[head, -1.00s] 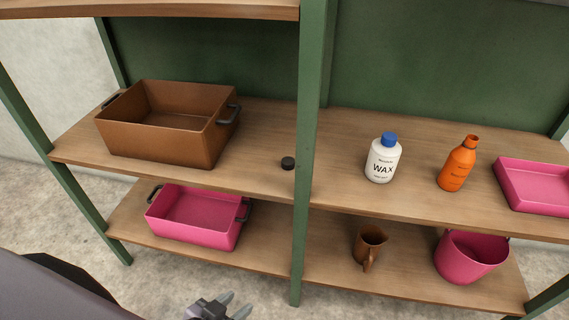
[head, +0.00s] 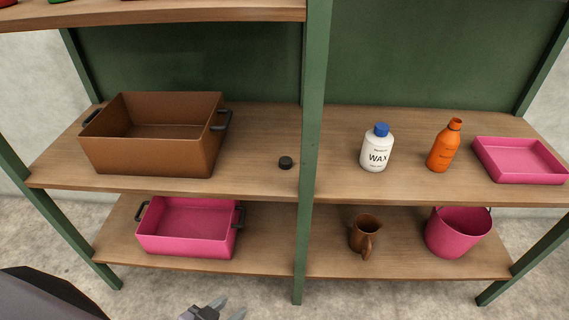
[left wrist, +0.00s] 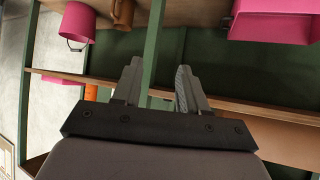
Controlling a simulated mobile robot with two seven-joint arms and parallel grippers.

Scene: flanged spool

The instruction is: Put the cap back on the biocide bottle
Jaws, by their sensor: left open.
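An orange bottle (head: 444,146) stands upright on the middle shelf, right of the green post. Its neck looks uncapped, and its label is too small to read. A small black cap (head: 285,162) lies on the same shelf, just left of the post. My left gripper (head: 228,308) is at the bottom edge of the head view, low in front of the shelves, open and empty, well away from cap and bottle. In the left wrist view its two fingers (left wrist: 157,82) are apart with nothing between them. My right gripper is not in view.
A white wax bottle (head: 377,150) with a blue cap stands left of the orange bottle. A pink tray (head: 520,174) is to its right. A brown crate (head: 150,158) stands left of the cap. The green post (head: 309,190) separates cap and bottle. Below are a pink crate (head: 185,243), brown jug (head: 363,236) and pink bucket (head: 455,236).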

